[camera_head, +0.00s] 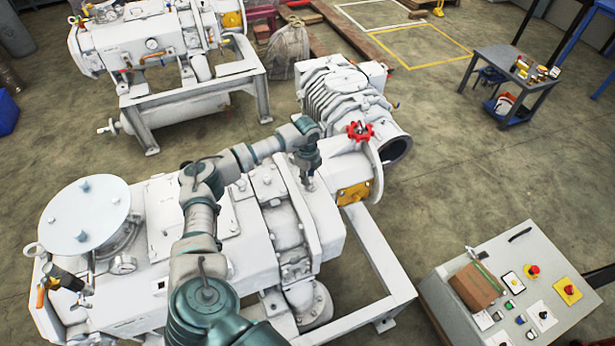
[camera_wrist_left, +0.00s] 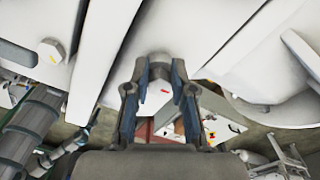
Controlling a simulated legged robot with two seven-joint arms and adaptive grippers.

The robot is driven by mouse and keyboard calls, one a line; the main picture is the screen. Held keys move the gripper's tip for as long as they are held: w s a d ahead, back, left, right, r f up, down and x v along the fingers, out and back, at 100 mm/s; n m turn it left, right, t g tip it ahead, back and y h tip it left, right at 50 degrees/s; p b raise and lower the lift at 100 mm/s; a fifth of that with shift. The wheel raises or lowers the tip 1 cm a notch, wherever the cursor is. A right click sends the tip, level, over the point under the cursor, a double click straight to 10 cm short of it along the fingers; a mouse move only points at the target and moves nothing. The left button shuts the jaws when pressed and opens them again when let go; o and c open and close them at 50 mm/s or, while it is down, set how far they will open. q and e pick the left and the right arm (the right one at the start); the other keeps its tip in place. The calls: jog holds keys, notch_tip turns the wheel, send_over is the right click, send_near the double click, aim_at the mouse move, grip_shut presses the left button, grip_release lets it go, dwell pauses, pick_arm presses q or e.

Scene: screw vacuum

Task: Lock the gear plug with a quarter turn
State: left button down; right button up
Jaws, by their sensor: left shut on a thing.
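The gripper mostly hides the plug there. How far the plug is turned cannot be told. My right gripper is not in view.
A second hex plug (camera_wrist_left: 50,51) with a yellow mark sits at the left in the wrist view. A red valve handwheel (camera_head: 360,131) stands close right of my gripper. A control panel (camera_head: 455,262) is at lower right. A second pump (camera_head: 150,60) stands behind.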

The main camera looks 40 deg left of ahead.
pick_arm(q)
jog(key=shift+s+a+f, duration=0.15)
jog(key=shift+a+f, duration=0.1)
jog(key=shift+a, duration=0.15)
jog(key=shift+d+r, duration=0.1)
jog(key=shift+d, duration=0.25)
jog(key=shift+w+d+r+m+y, duration=0.1)
jog(key=shift+d+m+y, duration=0.05)
jog(key=shift+d+m, duration=0.25)
jog(key=shift+w+d+r+m+y, duration=0.15)
jog(key=shift+d+m, duration=0.15)
jog(key=shift+d, duration=0.2)
jog(key=shift+d+m, duration=0.2)
jog(key=shift+m, duration=0.7)
jog(key=shift+m+p, duration=0.35)
jog(key=shift+m, duration=0.65)
jog(key=m, duration=0.2)
jog(key=a+m, duration=0.1)
jog(key=m, duration=0.1)
jog(key=shift+s+f, duration=0.1)
jog(key=shift+f, duration=0.05)
jog(key=shift+d, duration=0.1)
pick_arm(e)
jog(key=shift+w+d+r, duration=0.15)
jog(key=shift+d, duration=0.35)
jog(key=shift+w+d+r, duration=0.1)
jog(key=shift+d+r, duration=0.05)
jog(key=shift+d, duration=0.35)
